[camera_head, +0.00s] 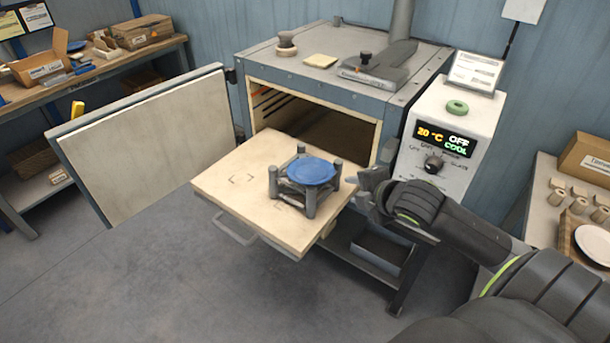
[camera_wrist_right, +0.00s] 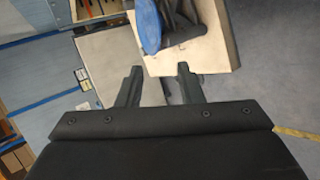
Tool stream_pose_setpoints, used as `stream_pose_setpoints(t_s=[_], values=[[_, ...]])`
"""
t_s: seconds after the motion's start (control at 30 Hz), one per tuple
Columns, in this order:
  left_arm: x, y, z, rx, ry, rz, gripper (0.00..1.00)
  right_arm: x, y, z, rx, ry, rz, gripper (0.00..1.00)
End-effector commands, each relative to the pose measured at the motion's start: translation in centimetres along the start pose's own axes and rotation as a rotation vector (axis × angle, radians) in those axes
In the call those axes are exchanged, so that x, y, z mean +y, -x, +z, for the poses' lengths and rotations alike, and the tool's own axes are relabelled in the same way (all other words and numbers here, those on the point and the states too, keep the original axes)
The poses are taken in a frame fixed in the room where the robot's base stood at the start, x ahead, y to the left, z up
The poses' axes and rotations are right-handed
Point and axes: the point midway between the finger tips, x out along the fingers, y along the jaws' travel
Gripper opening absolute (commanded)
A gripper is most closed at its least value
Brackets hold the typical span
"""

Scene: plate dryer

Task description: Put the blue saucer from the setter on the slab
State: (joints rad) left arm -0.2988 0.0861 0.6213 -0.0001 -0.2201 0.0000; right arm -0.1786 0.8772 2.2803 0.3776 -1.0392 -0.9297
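The blue saucer (camera_head: 312,171) lies flat on top of the grey setter (camera_head: 309,204), a small frame with several posts. The setter stands on the pale slab (camera_head: 226,183), which sticks out of the kiln's open front. In the right wrist view the saucer (camera_wrist_right: 149,25), setter (camera_wrist_right: 181,18) and slab (camera_wrist_right: 216,40) show at the top, partly cut off. My right gripper (camera_head: 358,190) is just right of the setter, apart from the saucer. In the wrist view its fingers (camera_wrist_right: 159,72) are spread with nothing between them. My left gripper is not in view.
The kiln (camera_head: 315,86) has its door (camera_head: 150,140) swung open to the left. A control box (camera_head: 452,125) reads 20 °C, OFF, COOL. A side table at right holds a white plate (camera_head: 594,244) and small cylinders. The slab's front left area is bare.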

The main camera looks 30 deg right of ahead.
Motion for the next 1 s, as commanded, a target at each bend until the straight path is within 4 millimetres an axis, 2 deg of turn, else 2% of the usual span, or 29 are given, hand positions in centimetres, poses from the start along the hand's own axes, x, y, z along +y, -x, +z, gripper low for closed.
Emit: stream_pose_setpoints(t_s=[0.3,0.6,0.8,1.0], values=[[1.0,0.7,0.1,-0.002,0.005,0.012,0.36,0.1,-4.8,-0.1,0.002,-0.006,0.001,0.34],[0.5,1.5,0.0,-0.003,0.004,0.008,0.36,0.1,-9.3,-0.1,0.002,-0.003,0.0,0.34],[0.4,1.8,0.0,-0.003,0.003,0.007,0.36,0.1,-11.2,0.0,0.001,0.001,0.002,0.34],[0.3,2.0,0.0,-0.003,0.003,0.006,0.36,0.1,-11.8,-0.1,0.001,0.0,0.001,0.34]])
